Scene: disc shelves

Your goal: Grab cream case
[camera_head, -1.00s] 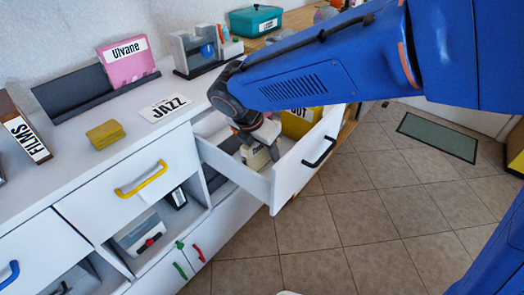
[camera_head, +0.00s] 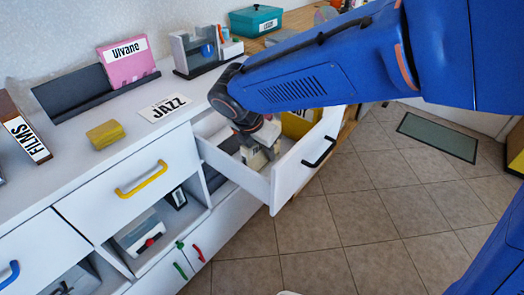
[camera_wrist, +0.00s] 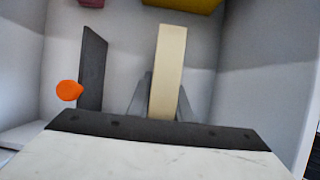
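The cream case (camera_wrist: 168,65) stands upright on edge in the open drawer, and it also shows in the head view (camera_head: 257,158), partly hidden by my gripper. My gripper (camera_wrist: 164,100) reaches down into the drawer, with one finger on each side of the case. Both fingertips appear to touch its sides, so it looks shut on the case. The lower part of the case is hidden behind the gripper body in the wrist view.
The white drawer (camera_head: 283,184) has walls close around my gripper. A dark case (camera_wrist: 92,65) with an orange round piece (camera_wrist: 69,90) is left of it, a yellow case (camera_head: 300,122) beyond. A JAZZ label (camera_head: 165,108) lies on the counter.

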